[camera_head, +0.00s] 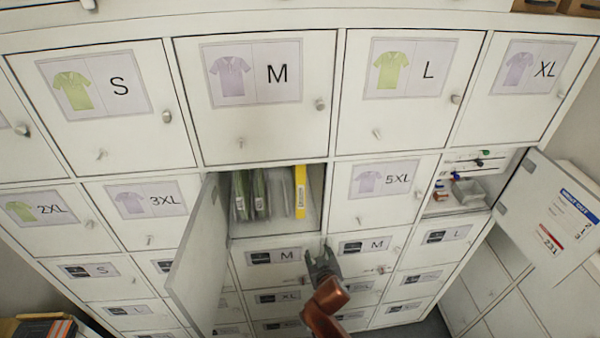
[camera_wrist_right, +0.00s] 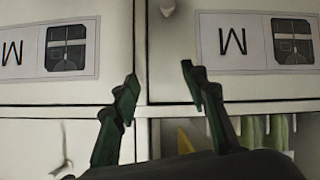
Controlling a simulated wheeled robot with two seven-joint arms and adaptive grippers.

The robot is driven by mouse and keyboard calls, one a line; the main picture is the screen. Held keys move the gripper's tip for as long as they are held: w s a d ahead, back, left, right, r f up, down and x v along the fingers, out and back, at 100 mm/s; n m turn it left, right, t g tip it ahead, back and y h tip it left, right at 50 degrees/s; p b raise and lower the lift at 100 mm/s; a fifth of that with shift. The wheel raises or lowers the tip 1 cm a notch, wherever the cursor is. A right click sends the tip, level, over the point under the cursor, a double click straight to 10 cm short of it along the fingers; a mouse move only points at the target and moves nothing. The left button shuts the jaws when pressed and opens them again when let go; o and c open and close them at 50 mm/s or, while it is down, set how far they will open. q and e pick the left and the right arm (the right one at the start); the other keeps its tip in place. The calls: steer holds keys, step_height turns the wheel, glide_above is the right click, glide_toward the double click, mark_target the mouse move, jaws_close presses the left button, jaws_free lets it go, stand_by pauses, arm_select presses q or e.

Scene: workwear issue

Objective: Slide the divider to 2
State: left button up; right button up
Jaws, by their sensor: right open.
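A yellow upright panel (camera_head: 300,192), which looks like the divider, stands at the right side of the open compartment. Its markings are too small to read. Several hanging green and grey packets (camera_head: 260,194) are to its left. My right gripper (camera_head: 320,250) is open and empty, in front of the small M doors just below the compartment, apart from the panel. In the right wrist view, which is upside down, the open fingers (camera_wrist_right: 158,80) frame the gap between two M doors. A bit of yellow (camera_wrist_right: 185,142) shows past my gripper. My left gripper is not in view.
The compartment's door (camera_head: 203,255) stands open to its left and juts outward. Closed, labelled doors with knobs surround it. At the right, another open compartment (camera_head: 465,195) holds small items, with its door (camera_head: 550,215) swung out right.

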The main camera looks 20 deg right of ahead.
step_height(320, 180, up, 16)
steer(key=w+a+m+t+p, duration=0.1)
steer(key=t, duration=0.2)
steer(key=m+t+h, duration=0.2)
steer(key=t, duration=0.1)
glide_toward(301, 177)
steer(key=x, duration=0.4)
steer(key=shift+w+p, duration=0.1)
steer(key=shift+p, duration=0.3)
arm_select(q)
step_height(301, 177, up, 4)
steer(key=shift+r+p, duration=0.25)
steer(key=shift+p, duration=0.7)
arm_select(e)
steer(key=x, duration=0.7)
steer(key=shift+w, duration=0.2)
steer(key=shift+c, duration=0.6)
jaws_close()
